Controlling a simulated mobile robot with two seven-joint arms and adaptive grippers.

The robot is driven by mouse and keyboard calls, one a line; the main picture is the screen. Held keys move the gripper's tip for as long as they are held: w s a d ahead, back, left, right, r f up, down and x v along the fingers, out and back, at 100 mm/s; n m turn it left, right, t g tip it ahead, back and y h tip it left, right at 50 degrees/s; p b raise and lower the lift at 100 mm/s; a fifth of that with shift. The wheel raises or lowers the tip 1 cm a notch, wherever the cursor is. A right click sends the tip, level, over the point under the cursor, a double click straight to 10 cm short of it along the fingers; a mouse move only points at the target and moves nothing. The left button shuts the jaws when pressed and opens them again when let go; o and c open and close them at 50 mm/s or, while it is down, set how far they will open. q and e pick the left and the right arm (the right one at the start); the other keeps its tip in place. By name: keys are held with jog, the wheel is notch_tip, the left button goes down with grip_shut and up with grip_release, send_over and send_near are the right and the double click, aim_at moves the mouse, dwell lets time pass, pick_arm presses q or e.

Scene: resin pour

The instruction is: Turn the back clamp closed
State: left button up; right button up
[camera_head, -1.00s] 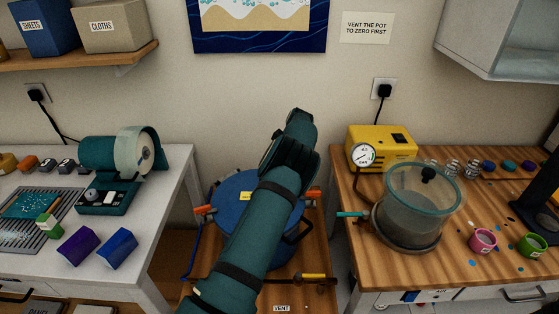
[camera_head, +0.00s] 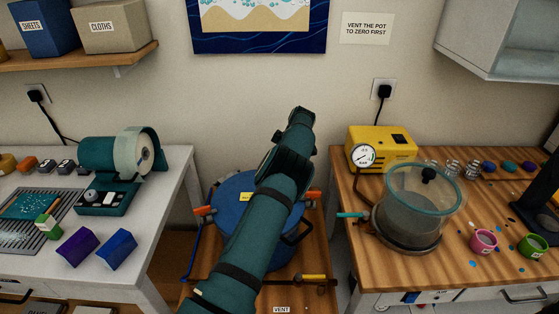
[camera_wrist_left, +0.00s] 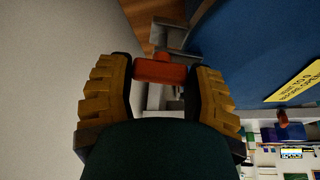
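The blue pressure pot (camera_head: 232,195) stands on a wooden cart between the two benches. Orange-handled clamps show at its left (camera_head: 204,210) and right (camera_head: 313,195). The back clamp is hidden behind my left arm in the head view. In the left wrist view its orange-red handle (camera_wrist_left: 160,70) lies between the yellow-padded fingers of my left gripper (camera_wrist_left: 163,80), near their tips. Both fingers appear to touch the handle's ends. Metal clamp parts show behind it, beside the pot's blue lid (camera_wrist_left: 245,50). My right gripper is not in view.
The wall is close behind the pot. A bench with a grinder (camera_head: 120,160) stands at the left. The right bench holds a yellow pump (camera_head: 380,145) and a clear vacuum chamber (camera_head: 420,205).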

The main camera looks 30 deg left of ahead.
pick_arm(q)
jog(key=o, duration=0.4)
jog(key=v, duration=1.2)
jog(key=shift+a, duration=0.15)
